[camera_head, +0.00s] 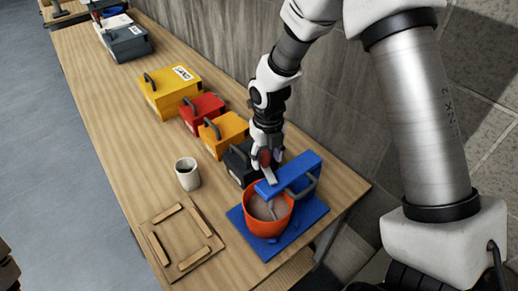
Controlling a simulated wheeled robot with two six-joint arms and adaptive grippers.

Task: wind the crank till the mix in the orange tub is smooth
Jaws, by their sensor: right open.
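The orange tub (267,225) stands on a blue base plate (308,212) near the table's right edge and holds a greyish-brown mix (268,208). A blue overhead arm (295,172) reaches over the tub. A thin grey stirrer dips into the mix. A grey crank piece (269,176) shows above the tub, with a small red part at its upper end. My right gripper (265,160) points down at that red part. It is open, with its fingers close to the red part; whether they touch it is hidden. My left gripper is not in view.
A black box (240,163) stands close behind the tub. Orange, red and yellow boxes (172,90) with handles line up along the wall. A cup (187,174) and a wooden frame (181,238) are left of the tub. The table's left strip is clear.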

